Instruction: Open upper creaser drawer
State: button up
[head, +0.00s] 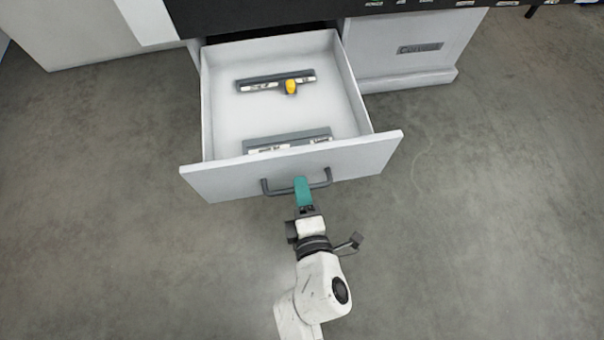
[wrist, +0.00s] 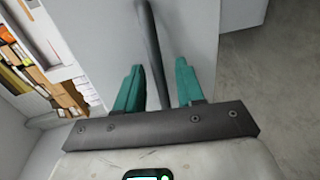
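A white drawer (head: 290,172) is pulled far out of the cabinet under a dark machine top in the head view. Its dark grey bar handle (head: 276,190) is on the front panel; the bar also shows in the wrist view (wrist: 151,45). My gripper (head: 302,183) is at the middle of the handle. In the wrist view, its two teal fingers (wrist: 159,67) stand apart on either side of the bar, with a visible gap on each side. Whether another drawer lies below is hidden.
Inside the drawer lie a dark grey bar tool with a yellow knob (head: 291,86) and another grey bar (head: 289,140). A white cabinet with a label plate (head: 419,48) stands to the right. Grey floor (head: 480,220) is clear around the drawer. Shelved boxes (wrist: 45,78) show in the wrist view.

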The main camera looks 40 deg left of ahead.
jog(key=p+v, duration=0.1)
jog(key=v, duration=0.9)
jog(key=shift+s+d, duration=0.25)
jog(key=shift+d, duration=0.05)
dwell(0.4)
